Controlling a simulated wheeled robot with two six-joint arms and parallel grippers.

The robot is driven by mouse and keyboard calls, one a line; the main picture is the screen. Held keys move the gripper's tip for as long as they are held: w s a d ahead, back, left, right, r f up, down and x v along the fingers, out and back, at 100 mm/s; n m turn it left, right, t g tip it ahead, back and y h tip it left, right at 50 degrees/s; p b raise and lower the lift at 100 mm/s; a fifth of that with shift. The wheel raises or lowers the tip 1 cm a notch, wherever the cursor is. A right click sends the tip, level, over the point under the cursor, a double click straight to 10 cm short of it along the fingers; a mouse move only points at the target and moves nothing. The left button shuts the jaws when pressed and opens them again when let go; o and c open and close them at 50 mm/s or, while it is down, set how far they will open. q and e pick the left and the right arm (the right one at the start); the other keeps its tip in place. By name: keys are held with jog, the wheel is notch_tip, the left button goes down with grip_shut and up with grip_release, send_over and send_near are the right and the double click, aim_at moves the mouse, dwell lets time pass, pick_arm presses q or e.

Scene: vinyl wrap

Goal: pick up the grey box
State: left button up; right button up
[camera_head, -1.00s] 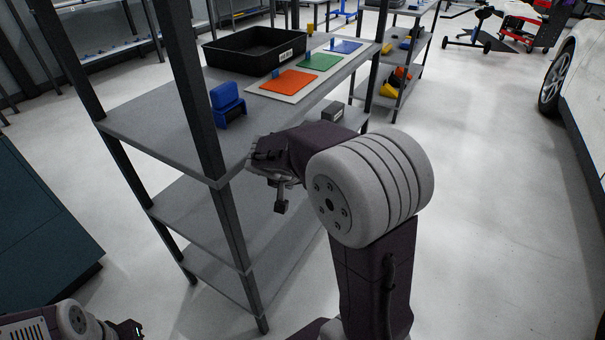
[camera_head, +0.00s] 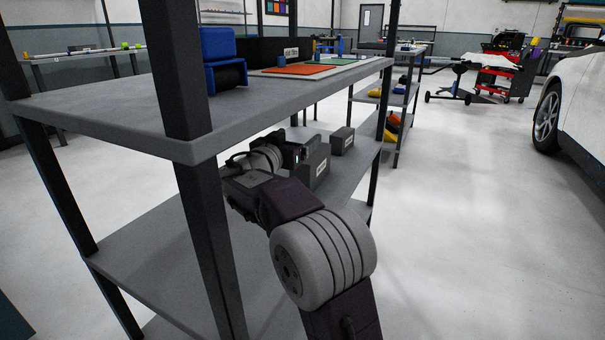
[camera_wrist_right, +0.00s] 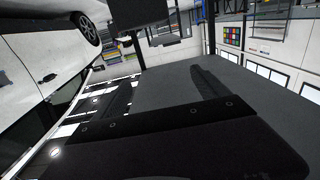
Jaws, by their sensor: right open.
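My right arm reaches in under the top shelf board. My left gripper is out of view.
The top shelf board (camera_head: 110,100) lies above my right arm, with a blue object (camera_head: 222,55), a black bin and coloured mats on it. A dark upright post (camera_head: 178,80) stands at the near corner. Floor to the right is clear up to a white car (camera_head: 575,95).

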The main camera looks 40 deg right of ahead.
aim_at(311, 167)
notch_tip(311, 167, down, 8)
jog(key=b, duration=0.3)
jog(key=shift+s, duration=0.15)
jog(key=shift+w+d+r+p, duration=0.2)
jog(key=shift+w+d+p, duration=0.05)
jog(key=shift+d+p, duration=0.25)
jog(key=shift+w+d+r+p, duration=0.15)
jog(key=shift+w+d+p, duration=0.05)
jog(key=shift+d+p, duration=0.25)
jog(key=shift+w+d+f, duration=0.15)
jog(key=shift+f, duration=0.05)
jog(key=p+x, duration=0.4)
jog(key=shift+w+d+r+p, duration=0.15)
jog(key=shift+w+d+p, duration=0.05)
jog(key=shift+d+p, duration=0.15)
jog(key=shift+d, duration=0.1)
jog(key=shift+f, duration=0.2)
jog(key=shift+c, duration=0.4)
grip_shut()
